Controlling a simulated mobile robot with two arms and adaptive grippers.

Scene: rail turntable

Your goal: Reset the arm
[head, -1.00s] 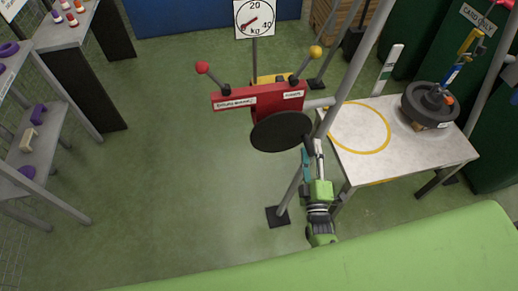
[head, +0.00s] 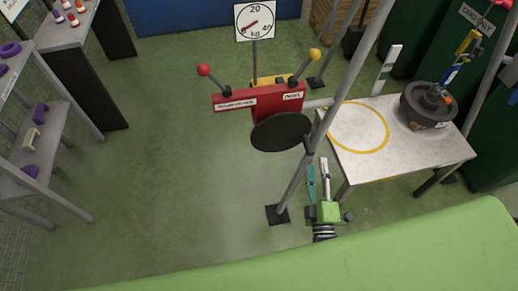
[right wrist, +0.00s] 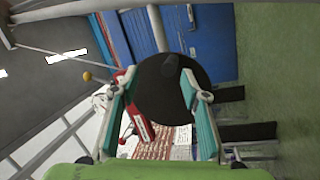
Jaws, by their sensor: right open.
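My right gripper (head: 317,164) is open and empty, in front of the grey post and left of the white table. In the right wrist view its two teal-padded fingers (right wrist: 158,76) stand apart, with nothing between them. A round black disc (head: 281,132) hangs below the red lever box (head: 262,101); the fingertips appear below and to the right of the disc in the head view. In the right wrist view the disc (right wrist: 160,95) shows beyond the fingers, apparently apart from them. The box carries a red-knobbed lever (head: 204,70) and a yellow-knobbed lever (head: 315,54). My left gripper is out of view.
The white table (head: 420,158) with a yellow ring bears a dark wheel-like weight (head: 424,103). A grey post (head: 325,125) stands close to my right gripper. A dial scale (head: 255,20) stands behind. Shelves line the left; the middle green floor is clear.

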